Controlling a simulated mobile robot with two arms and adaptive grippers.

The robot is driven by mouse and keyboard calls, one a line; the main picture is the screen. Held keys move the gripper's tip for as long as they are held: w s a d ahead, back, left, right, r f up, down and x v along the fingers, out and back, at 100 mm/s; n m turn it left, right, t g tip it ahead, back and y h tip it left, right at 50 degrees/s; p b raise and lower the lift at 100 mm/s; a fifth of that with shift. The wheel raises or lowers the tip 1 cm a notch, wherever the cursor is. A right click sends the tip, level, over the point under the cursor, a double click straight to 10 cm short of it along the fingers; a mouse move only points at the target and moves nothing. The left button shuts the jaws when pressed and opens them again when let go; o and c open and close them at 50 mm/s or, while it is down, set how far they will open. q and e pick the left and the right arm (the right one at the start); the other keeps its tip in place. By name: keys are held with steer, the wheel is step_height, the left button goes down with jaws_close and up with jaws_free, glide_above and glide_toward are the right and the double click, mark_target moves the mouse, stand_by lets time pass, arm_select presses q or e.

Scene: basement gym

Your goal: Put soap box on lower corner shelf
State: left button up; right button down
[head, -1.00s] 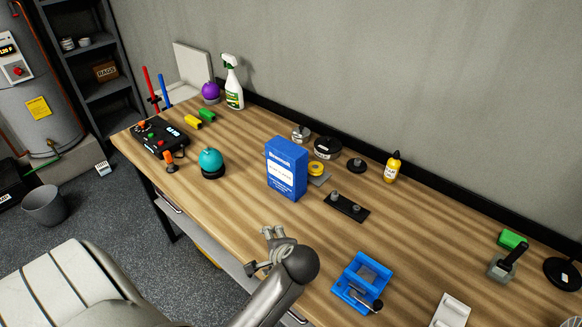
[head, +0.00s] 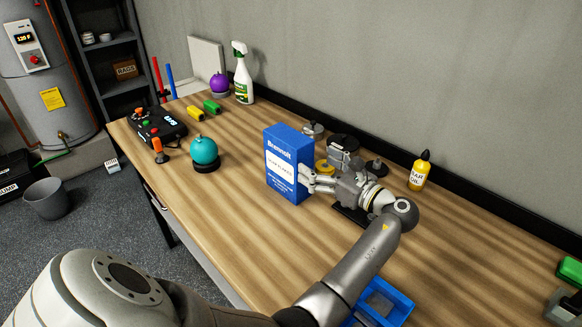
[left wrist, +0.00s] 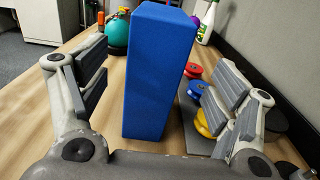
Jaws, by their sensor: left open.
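The soap box (head: 288,163) is an upright blue box with a white label, standing on the wooden workbench. It also shows large in the middle of the left wrist view (left wrist: 158,75). My left gripper (head: 318,178) is at the box's right side, low near the bench. In the left wrist view its fingers (left wrist: 160,88) are open, one on each side of the box, with gaps visible. A dark shelf unit (head: 118,87) stands in the back left corner; its lowest part is partly hidden. My right gripper is not in view.
A teal ball-shaped item (head: 204,151) stands left of the box. A yellow oil bottle (head: 419,171), weight plates and a blue tray (head: 385,303) are to the right. A spray bottle (head: 243,75) stands at the back. A grey bin (head: 47,200) is on the floor.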

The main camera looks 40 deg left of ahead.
mark_target(306, 158)
arm_select(q)
steer(key=a, duration=0.4)
steer(key=shift+a+p, duration=0.15)
steer(key=shift+p, duration=0.2)
steer(key=shift+w+a, duration=0.15)
steer(key=shift+a, duration=0.35)
steer(key=a, duration=0.1)
steer(key=a+p, duration=0.1)
steer(key=a, duration=0.1)
steer(key=shift+w+a+f, duration=0.1)
steer(key=shift+a+f, duration=0.15)
steer(key=shift+f, duration=0.05)
steer(key=shift+a+f, duration=0.15)
steer(key=shift+a, duration=0.3)
steer(key=shift+d, duration=0.15)
steer(key=c, duration=1.3)
steer(key=shift+c, duration=1.3)
steer(key=shift+w, duration=0.1)
steer(key=shift+r, duration=0.2)
